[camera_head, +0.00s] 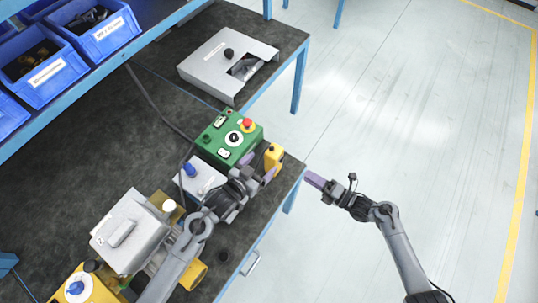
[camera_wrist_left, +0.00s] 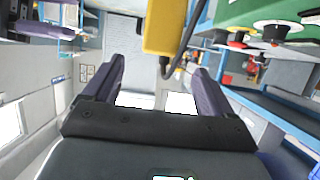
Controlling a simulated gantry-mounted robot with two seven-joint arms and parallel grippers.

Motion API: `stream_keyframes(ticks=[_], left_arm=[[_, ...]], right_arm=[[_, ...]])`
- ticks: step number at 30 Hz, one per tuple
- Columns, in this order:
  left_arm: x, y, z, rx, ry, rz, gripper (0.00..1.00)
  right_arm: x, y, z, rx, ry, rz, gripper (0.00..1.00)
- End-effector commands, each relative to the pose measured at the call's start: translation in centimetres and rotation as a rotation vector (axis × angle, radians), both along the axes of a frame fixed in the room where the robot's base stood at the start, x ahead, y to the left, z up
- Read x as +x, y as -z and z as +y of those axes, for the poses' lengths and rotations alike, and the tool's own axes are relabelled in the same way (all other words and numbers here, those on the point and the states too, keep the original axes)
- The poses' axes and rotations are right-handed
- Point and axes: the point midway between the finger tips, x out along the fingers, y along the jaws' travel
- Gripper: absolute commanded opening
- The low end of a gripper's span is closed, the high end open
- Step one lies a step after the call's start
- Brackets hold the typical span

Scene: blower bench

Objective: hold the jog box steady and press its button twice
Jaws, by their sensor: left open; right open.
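The jog box (camera_head: 273,157) is a small yellow box with a dark button on top, at the right edge of the dark bench. My left gripper (camera_head: 259,167) is open just in front of it. In the left wrist view the jog box (camera_wrist_left: 163,28) shows at the top, between the lines of the two purple fingers (camera_wrist_left: 155,65) and beyond their tips, with a dark cable below it. No contact is visible. My right gripper (camera_head: 315,180) is open and empty off the bench edge, to the right of the jog box, its fingers pointing towards it.
A green control box (camera_head: 216,150) with a red emergency knob (camera_head: 248,125) stands beside the jog box. A white box with a blue knob (camera_head: 190,170) and a grey metal housing (camera_head: 130,215) stand nearer. A sheet-metal part (camera_head: 205,70) lies behind. Blue bins (camera_head: 45,85) line the upper left.

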Motion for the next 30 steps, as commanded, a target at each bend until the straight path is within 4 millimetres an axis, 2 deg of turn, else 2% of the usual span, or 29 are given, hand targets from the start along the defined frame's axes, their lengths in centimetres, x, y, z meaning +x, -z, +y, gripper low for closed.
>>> stream_keyframes(ticks=[15, 21, 30], left_arm=[[5.9, 2.8, -3.7, 0.001, -0.001, 0.002, 0.85], [6.9, 3.3, -4.4, 0.001, 0.000, 0.001, 0.85], [7.1, 3.5, -4.5, 0.001, -0.001, 0.001, 0.85]], right_arm=[[0.0, 0.0, 0.0, 0.000, 0.000, 0.000, 0.43], [0.0, 0.0, 0.0, 0.000, 0.000, 0.000, 0.43], [0.0, 0.0, 0.0, 0.000, 0.000, 0.000, 0.43]])
